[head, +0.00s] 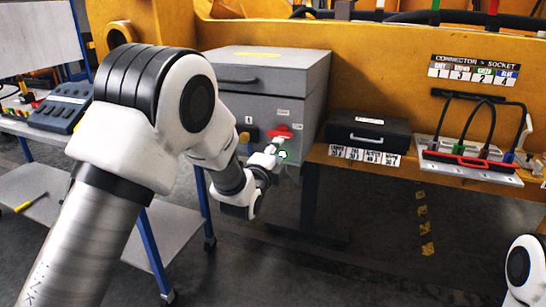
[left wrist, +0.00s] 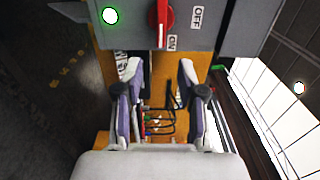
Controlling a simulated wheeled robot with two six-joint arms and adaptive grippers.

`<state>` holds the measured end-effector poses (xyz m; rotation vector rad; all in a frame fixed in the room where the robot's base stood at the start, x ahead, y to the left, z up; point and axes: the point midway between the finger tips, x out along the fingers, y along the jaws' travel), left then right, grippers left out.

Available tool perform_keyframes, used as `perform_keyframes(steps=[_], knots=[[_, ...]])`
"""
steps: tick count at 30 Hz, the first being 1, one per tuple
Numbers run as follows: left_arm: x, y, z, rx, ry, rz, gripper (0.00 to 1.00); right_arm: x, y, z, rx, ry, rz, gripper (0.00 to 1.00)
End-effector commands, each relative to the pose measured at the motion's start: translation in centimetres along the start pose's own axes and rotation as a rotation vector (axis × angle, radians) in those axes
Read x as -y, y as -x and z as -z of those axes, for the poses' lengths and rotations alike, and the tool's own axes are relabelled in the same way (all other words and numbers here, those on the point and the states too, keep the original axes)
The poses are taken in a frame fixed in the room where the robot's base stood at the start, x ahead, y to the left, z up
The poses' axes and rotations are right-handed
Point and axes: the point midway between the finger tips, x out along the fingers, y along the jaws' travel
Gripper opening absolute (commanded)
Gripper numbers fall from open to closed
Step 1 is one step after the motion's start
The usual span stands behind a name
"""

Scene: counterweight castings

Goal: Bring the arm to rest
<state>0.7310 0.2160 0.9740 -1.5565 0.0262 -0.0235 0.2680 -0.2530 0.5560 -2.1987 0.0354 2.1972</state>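My left arm reaches from the lower left to the front of a grey cabinet (head: 262,105). My left gripper (head: 272,158) is just below and in front of a red switch handle (head: 280,132). In the left wrist view, the two fingers of my left gripper (left wrist: 160,82) stand apart with nothing between them. The red handle (left wrist: 160,22) lies beyond the fingertips, near the ON and OFF labels. Whether a finger touches it, I cannot tell. A green light (left wrist: 110,15) glows beside it. Of my right arm only a white link shows; its gripper is out of view.
A black case (head: 368,132) and a connector panel with cables (head: 470,167) sit on the yellow ledge at right. A cart (head: 45,185) with a dark control box (head: 60,107) stands at left. Open floor lies below the ledge.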

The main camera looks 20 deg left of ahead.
Motion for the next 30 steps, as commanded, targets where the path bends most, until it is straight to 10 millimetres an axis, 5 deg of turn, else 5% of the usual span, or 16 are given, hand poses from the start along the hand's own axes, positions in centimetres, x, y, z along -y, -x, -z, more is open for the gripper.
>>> perform_keyframes(steps=[6, 20, 23, 26, 30], knots=[[0.0, 2.9, -0.1, 0.001, 0.001, 0.000, 0.40, 0.0, 0.0, 0.0, 0.000, 0.000, 0.000, 0.00], [-0.6, 3.0, -0.1, 0.000, 0.001, -0.015, 0.40, 0.0, 0.3, 0.0, 0.000, 0.000, 0.000, 0.00], [-3.7, 3.4, -0.3, 0.005, 0.009, -0.089, 0.40, 0.0, 1.9, 0.0, 0.000, 0.000, 0.000, 0.00], [-10.1, 5.7, -1.1, 0.019, 0.026, -0.242, 0.40, 0.0, 4.0, 0.0, 0.000, 0.000, 0.000, 0.00], [-20.5, 13.2, -2.0, 0.061, 0.115, -0.547, 0.40, 0.1, 6.4, 0.0, 0.000, 0.000, 0.000, 0.00]])
